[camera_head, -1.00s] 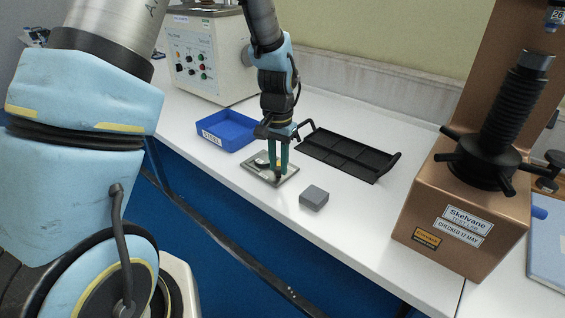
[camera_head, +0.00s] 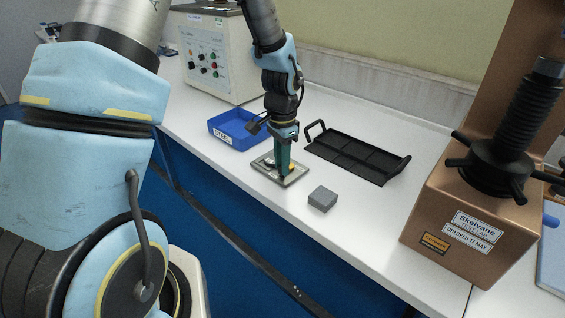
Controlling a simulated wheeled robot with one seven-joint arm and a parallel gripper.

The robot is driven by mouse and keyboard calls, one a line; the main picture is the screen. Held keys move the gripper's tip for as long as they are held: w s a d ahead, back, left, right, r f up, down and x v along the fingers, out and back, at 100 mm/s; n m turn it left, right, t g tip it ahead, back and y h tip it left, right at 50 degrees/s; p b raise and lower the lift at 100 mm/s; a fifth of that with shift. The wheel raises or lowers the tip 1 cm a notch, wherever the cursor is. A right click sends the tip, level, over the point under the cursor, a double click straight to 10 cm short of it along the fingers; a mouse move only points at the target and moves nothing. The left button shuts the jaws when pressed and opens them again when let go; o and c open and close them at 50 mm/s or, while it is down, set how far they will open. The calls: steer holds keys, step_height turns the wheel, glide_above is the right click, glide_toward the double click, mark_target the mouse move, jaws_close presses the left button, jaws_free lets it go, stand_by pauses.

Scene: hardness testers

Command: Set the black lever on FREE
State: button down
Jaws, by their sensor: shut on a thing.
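A flat metal plate (camera_head: 296,178) lies on the white bench near its front edge. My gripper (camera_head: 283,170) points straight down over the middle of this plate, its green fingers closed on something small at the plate. The fingers hide most of what they hold; a black lever cannot be made out apart from them. A small yellow spot shows just right of the fingertips. The FREE marking is too small to read.
A grey block (camera_head: 322,199) sits right of the plate. A blue bin (camera_head: 238,143) stands behind left, a black handled tray (camera_head: 357,154) behind right. A brown hardness tester (camera_head: 470,225) stands at the right, a cream control box (camera_head: 214,62) at the back.

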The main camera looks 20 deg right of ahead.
steer(key=c, duration=0.7)
jaws_free()
steer(key=shift+r, duration=0.1)
step_height(320, 180, up, 11)
steer(key=shift+f+b, duration=0.15)
steer(key=shift+b, duration=0.55)
steer(key=s+a+n, duration=0.1)
steer(key=a+n, duration=0.3)
steer(key=a, duration=0.4)
steer(key=s+a+n+t, duration=0.1)
steer(key=s+a+n, duration=0.1)
steer(key=a+n, duration=0.3)
steer(key=s+a+f+n, duration=0.1)
steer(key=a+n, duration=0.4)
steer(key=a, duration=0.8)
steer(key=shift+s+a+t, duration=0.25)
steer(key=shift+t, duration=0.05)
